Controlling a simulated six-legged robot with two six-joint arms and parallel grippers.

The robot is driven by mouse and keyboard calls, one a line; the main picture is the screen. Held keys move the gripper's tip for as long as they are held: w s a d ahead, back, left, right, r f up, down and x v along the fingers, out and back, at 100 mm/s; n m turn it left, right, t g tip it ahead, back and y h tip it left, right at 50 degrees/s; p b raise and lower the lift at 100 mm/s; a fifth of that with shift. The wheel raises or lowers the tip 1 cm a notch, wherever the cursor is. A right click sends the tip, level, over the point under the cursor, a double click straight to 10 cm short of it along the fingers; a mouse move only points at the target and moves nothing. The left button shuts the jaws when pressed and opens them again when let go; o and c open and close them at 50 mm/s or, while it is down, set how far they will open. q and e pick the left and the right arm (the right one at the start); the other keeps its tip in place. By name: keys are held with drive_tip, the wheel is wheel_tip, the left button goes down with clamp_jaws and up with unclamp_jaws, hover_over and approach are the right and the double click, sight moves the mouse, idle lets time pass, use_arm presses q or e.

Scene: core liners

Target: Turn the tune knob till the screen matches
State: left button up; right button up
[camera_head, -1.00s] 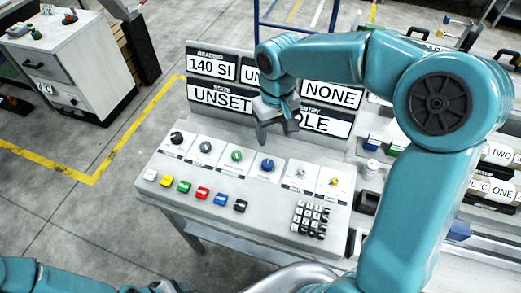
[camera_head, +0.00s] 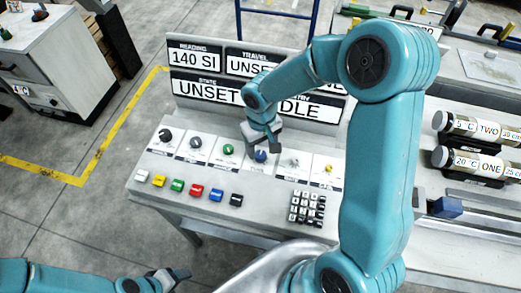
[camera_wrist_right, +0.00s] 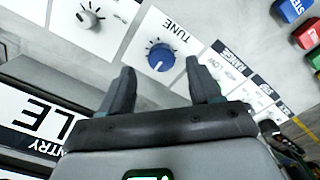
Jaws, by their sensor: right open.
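The blue tune knob (camera_head: 261,155) sits on the console's sloped panel. In the right wrist view the knob (camera_wrist_right: 160,57) has a white pointer mark, with the label TUNE beside it. My right gripper (camera_head: 262,140) is over the knob. In its wrist view the open fingers (camera_wrist_right: 161,75) stand either side of the knob's near edge, with nothing between them; I cannot tell any contact. The reading screen (camera_head: 195,58) shows 140 SI, and the state screen (camera_head: 215,93) shows UNSET. The travel screen (camera_head: 250,66) is partly hidden by my arm. My left gripper (camera_head: 172,277) is at the lower left, away from the console.
Black (camera_head: 166,136), grey (camera_head: 195,142) and green (camera_head: 228,149) knobs are left of the tune knob. Coloured buttons (camera_head: 196,191) and a keypad (camera_head: 307,207) line the front. Labelled core liners (camera_head: 478,128) lie at right. A cabinet (camera_head: 60,65) stands at left.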

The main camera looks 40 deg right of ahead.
sight(261, 155)
wheel_tip(261, 155, down, 3)
drive_tip(key=shift+r, duration=0.1)
drive_tip(key=shift+s+a+f, duration=0.1)
drive_tip(key=shift+a+f, duration=0.05)
drive_tip(key=shift+f, duration=0.6)
drive_tip(key=shift+r, duration=0.1)
drive_tip(key=c, duration=1.1)
drive_tip(key=shift+o, duration=0.3)
drive_tip(key=n, duration=0.4)
drive_tip(key=shift+b, duration=0.4)
drive_tip(key=n, duration=0.5)
drive_tip(key=shift+w, duration=0.2)
drive_tip(key=shift+n, duration=0.3)
